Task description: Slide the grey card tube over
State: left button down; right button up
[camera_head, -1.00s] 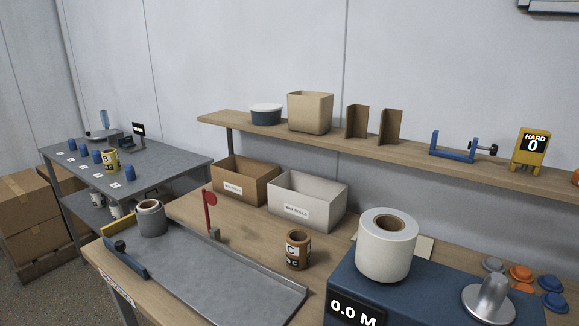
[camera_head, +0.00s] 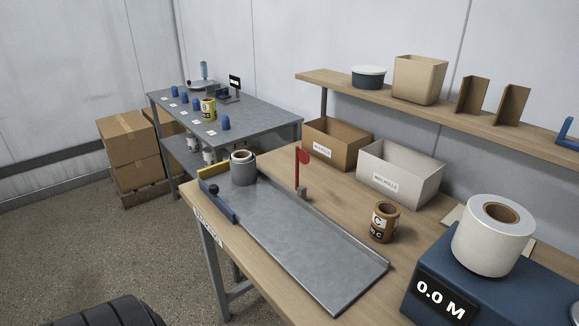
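A grey tube (camera_head: 243,170) stands upright at the far left end of the metal tray (camera_head: 300,231) on the wooden bench. A white roll with a brown core shows inside its top. Whether this is the grey card tube cannot be told for certain. Neither gripper is in view. A dark ribbed part at the bottom left edge seems to be mine.
A brown can marked C (camera_head: 384,221) and a white roll (camera_head: 493,236) on a blue 0.0 M machine (camera_head: 440,296) stand right of the tray. A red flag (camera_head: 302,160) and two boxes stand behind. Open floor (camera_head: 110,235) lies left.

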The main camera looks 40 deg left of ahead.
aim_at(242, 175)
jog(key=j+z, duration=0.15)
jog(key=j, duration=0.3)
jog(key=k+j+z, duration=0.2)
jog(key=j, duration=0.25)
jog(key=j+z, duration=0.15)
jog(key=j, duration=0.35)
jog(key=k+j+z, duration=0.15)
jog(key=j, duration=0.25)
jog(key=i, duration=0.05)
